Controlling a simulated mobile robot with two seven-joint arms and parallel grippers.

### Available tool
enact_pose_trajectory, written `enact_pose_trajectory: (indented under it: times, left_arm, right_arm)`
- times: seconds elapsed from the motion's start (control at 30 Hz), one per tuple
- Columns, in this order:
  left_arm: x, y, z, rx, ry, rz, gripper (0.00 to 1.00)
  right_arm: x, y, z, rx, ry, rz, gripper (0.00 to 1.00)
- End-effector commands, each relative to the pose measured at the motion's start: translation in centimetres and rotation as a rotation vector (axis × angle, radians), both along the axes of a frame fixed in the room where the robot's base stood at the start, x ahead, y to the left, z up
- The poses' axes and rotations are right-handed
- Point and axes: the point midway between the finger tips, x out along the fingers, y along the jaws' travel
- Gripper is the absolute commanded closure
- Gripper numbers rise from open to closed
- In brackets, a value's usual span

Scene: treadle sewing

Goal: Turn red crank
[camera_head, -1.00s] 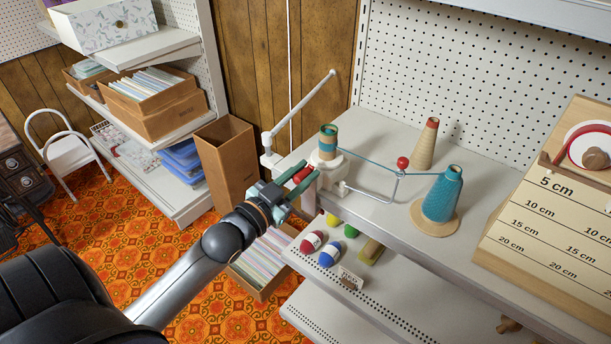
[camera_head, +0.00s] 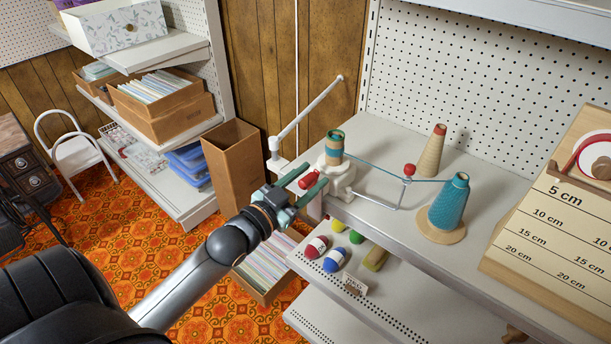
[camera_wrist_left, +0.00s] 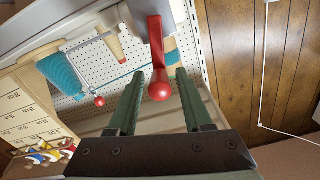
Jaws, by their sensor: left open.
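The red crank (camera_head: 308,180) is on the left side of the white winder (camera_head: 340,184), which is clamped to the shelf edge. In the left wrist view the red crank arm (camera_wrist_left: 156,40) ends in a round red knob (camera_wrist_left: 159,88). My left gripper (camera_head: 304,182) is open, with its green fingers on either side of the knob. The wrist view shows gaps between the knob and both fingers. The fingers partly hide the crank in the head view. My right gripper is not in view.
A teal-banded spool (camera_head: 335,146) sits on the winder. Teal thread runs past a wire guide with a red ball (camera_head: 409,169) to a teal cone (camera_head: 449,203). A tan cone (camera_head: 430,151) stands behind. A tall brown box (camera_head: 232,164) is left of the gripper.

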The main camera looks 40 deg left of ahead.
Motion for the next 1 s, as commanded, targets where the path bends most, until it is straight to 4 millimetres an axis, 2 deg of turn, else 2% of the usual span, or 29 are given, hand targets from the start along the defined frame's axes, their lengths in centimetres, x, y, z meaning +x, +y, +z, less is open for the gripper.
enact_pose_trajectory:
  times: [0.17,0.7,1.0]
  left_arm:
    - [-0.9,0.1,-0.2,-0.001,0.002,0.000,0.50]
    - [-9.0,0.7,-0.3,-0.001,0.005,0.000,0.50]
    - [-11.9,0.9,-0.1,-0.001,0.002,0.000,0.50]
  right_arm:
    - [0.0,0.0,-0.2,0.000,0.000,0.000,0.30]
    - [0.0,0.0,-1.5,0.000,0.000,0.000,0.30]
    - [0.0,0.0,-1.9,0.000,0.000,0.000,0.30]
